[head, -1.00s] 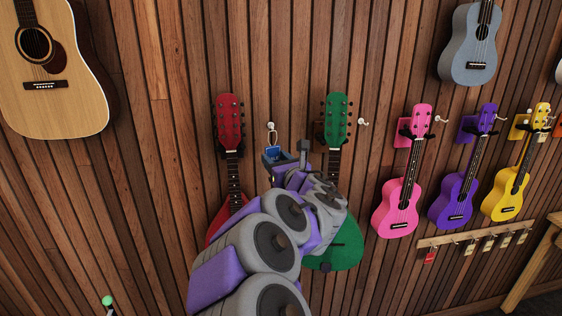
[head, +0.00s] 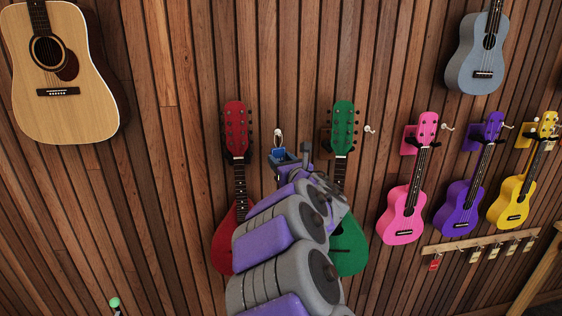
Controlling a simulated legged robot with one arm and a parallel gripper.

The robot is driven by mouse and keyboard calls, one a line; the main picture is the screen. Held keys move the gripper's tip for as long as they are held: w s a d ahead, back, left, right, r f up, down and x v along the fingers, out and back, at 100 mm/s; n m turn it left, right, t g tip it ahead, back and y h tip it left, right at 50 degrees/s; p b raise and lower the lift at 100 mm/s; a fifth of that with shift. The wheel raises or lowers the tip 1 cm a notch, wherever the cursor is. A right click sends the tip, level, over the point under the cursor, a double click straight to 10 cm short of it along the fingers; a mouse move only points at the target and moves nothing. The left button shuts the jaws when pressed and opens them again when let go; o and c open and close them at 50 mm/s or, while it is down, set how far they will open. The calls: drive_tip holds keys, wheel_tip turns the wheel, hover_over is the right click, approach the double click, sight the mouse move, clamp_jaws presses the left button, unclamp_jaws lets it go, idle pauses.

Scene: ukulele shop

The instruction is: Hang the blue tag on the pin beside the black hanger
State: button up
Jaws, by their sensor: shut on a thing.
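The small blue tag (head: 277,154) is at the jaws of my gripper (head: 287,158), which is shut on it, between the red and green instruments. The tag's pale string loop (head: 278,142) stands up above it, just below a white pin (head: 278,131) on the wall. The loop overlaps the pin in this view; I cannot tell whether it is around the pin or in front of it. A dark hanger (head: 325,141) shows partly behind the green instrument's head, right of the pin. My arm hides the wall below the gripper.
The red instrument (head: 232,245) hangs close on the left and the green one (head: 350,250) close on the right, partly behind my arm. Another pin (head: 369,129) is right of the green head. Pink, purple and yellow ukuleles and a tag rail (head: 480,241) are further right.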

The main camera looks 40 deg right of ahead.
sight(283, 160)
drive_tip(key=shift+w+d+p, duration=0.3)
drive_tip(key=shift+w+d, duration=0.15)
drive_tip(key=shift+d, duration=0.25)
drive_tip(key=shift+w+d+f+b, duration=0.3)
drive_tip(key=shift+d+f+b, duration=0.2)
drive_tip(key=shift+b, duration=0.05)
drive_tip(key=shift+w, duration=0.1)
drive_tip(key=shift+w+a+b, duration=0.15)
drive_tip(key=shift+a+b, duration=0.35)
drive_tip(key=shift+a, duration=0.05)
drive_tip(key=shift+d, duration=0.1)
drive_tip(key=shift+d+f, duration=0.15)
drive_tip(key=shift+d, duration=0.25)
drive_tip(key=shift+a, duration=0.2)
